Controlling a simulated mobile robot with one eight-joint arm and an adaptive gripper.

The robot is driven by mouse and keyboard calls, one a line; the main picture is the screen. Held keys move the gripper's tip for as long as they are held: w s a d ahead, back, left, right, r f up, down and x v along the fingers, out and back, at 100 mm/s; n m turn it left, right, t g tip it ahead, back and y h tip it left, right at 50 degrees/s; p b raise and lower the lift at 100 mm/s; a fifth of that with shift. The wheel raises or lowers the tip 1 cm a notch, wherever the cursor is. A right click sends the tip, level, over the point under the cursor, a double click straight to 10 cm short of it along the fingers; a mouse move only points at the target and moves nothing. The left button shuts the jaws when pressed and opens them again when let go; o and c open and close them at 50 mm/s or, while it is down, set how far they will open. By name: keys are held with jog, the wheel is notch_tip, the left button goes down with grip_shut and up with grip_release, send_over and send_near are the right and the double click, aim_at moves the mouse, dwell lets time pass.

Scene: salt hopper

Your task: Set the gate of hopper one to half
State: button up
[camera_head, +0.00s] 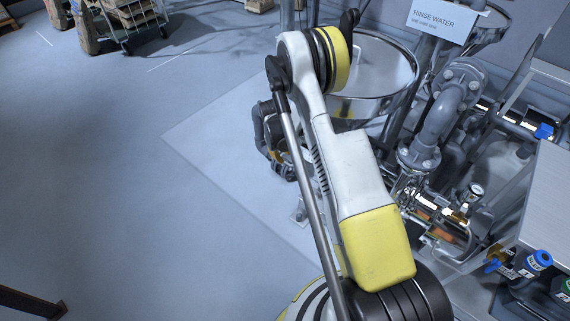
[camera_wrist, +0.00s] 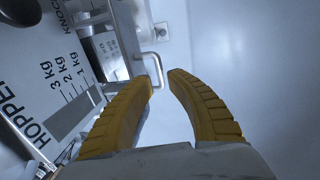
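In the wrist view, a white hopper panel (camera_wrist: 40,65) lies at the left, sideways, with "HOPPER" and marks for 1, 2 and 3 kg. The hopper's number is not readable. A bent metal handle (camera_wrist: 160,68) sticks out from a grey metal part (camera_wrist: 103,48) beside the panel; it looks like the gate's handle. My gripper (camera_wrist: 161,76) has its two yellow fingers apart. The handle's outer end lies at the gap between the fingertips, partly behind the left one; I cannot tell whether they touch. The head view shows my arm, but the gripper and hopper are hidden.
In the head view, a steel vessel (camera_head: 372,75) with a "RINSE WATER" sign (camera_head: 441,18), grey pipes (camera_head: 440,122) and blue-capped bottles (camera_head: 537,261) crowd the right side. A cart (camera_head: 135,18) stands at the top left.

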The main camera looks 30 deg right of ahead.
aim_at(285, 162)
jog(key=f, duration=0.2)
jog(key=d+f+b, duration=0.1)
jog(key=f, duration=0.1)
jog(key=shift+w+f, duration=0.15)
jog(key=shift+f, duration=0.15)
grip_shut()
